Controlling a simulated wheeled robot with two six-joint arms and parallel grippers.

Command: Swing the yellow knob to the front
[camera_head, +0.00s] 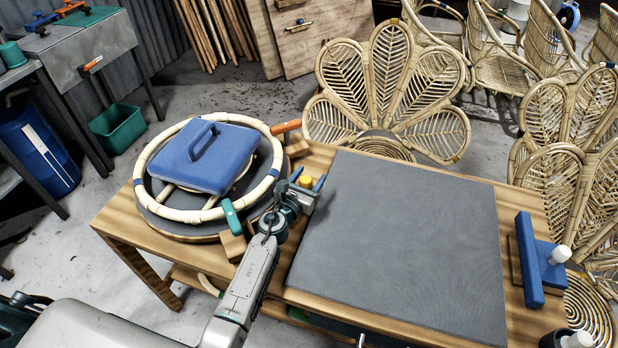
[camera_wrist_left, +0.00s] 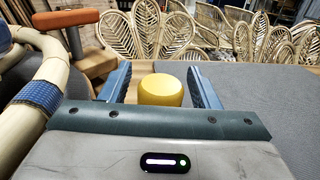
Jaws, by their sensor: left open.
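The yellow knob (camera_head: 306,182) is at the right edge of the round bending jig (camera_head: 162,228), beside the grey mat. My left gripper (camera_head: 308,177) is open around it. In the left wrist view the knob (camera_wrist_left: 161,90) stands between the two blue fingers, with a visible gap to each. What the knob is mounted on is hidden by the gripper body. My right gripper is in neither view.
A rattan ring (camera_head: 152,153) with a blue handled block (camera_head: 205,165) lies on the jig. An orange handle (camera_head: 287,127) and a green handle (camera_head: 231,216) stand at its rim. The grey mat (camera_head: 400,240) is bare. A blue clamp (camera_head: 535,262) stands at the right.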

